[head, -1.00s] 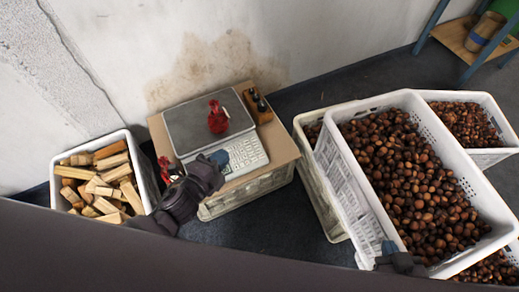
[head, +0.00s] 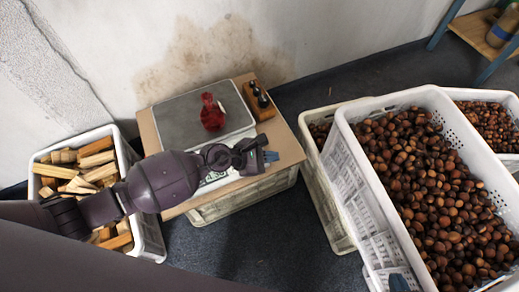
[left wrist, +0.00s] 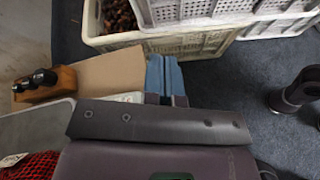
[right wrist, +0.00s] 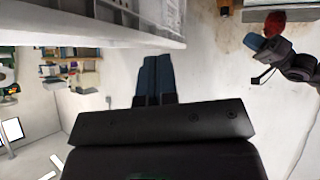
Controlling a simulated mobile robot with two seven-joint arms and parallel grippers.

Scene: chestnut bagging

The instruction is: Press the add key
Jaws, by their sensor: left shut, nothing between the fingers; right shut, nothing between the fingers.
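The scale (head: 185,122) stands on a cardboard-topped crate, with a red net bag (head: 212,113) on its grey plate. Its pale keypad (head: 217,181) is mostly covered by my left forearm and gripper, so I cannot make out the add key. My left gripper (head: 270,157) is shut and empty over the right end of the keypad, near the cardboard edge; I cannot tell whether it touches. In the left wrist view its blue fingers (left wrist: 165,76) are together beside a sliver of keypad (left wrist: 128,97). My right gripper (right wrist: 153,78) is shut and empty, away from the scale.
A wooden block with dark weights (head: 259,100) stands right of the plate. A white crate of chestnuts (head: 352,150) is to the right, and a crate of wood pieces (head: 152,236) to the left. Dark floor (head: 285,225) lies free between the crates.

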